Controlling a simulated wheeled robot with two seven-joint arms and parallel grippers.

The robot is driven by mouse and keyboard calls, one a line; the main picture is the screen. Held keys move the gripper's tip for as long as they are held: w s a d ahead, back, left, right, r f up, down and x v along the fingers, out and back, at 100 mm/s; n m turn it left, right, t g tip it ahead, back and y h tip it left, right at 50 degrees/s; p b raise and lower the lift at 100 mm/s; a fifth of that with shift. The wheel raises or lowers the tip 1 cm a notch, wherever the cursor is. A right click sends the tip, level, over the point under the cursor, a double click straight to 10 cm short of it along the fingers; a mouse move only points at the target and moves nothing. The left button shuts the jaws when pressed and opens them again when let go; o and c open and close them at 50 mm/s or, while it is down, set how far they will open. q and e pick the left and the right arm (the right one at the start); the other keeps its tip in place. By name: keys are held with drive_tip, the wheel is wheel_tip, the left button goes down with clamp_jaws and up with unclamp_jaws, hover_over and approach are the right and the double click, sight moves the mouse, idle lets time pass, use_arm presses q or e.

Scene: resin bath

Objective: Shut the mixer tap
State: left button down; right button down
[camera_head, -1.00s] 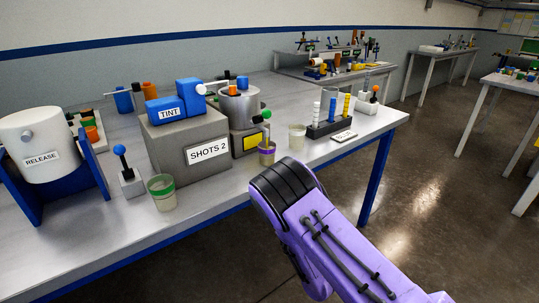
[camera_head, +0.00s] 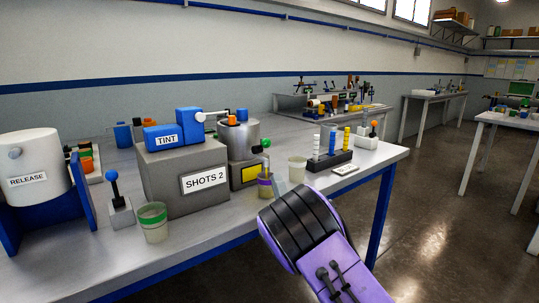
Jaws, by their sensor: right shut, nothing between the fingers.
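The mixer is a metal pot (camera_head: 238,140) on a grey base with a yellow label (camera_head: 250,174). Its tap, with a green knob (camera_head: 266,143) on a dark lever, sticks out at the front right. A cup with a purple band (camera_head: 265,187) stands below the tap. A yellowish strip seems to run between tap and cup, too small to be sure. My right gripper (camera_head: 281,187) is shut and empty, mostly hidden behind its black wrist, in front of and below the tap. I cannot tell its gap to the cup. My left gripper is not in view.
A grey block marked SHOTS 2 (camera_head: 185,182) with a blue TINT box (camera_head: 174,137) stands left of the mixer. A green-banded cup (camera_head: 153,222) is at the bench's front edge. A clear cup (camera_head: 297,167) and a tube rack (camera_head: 330,159) stand to the right.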

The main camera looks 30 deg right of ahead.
sight(262, 146)
drive_tip(key=p+x, duration=0.2)
drive_tip(key=x, duration=0.6)
drive_tip(key=shift+w+r, duration=0.15)
drive_tip(key=shift+w, duration=0.1)
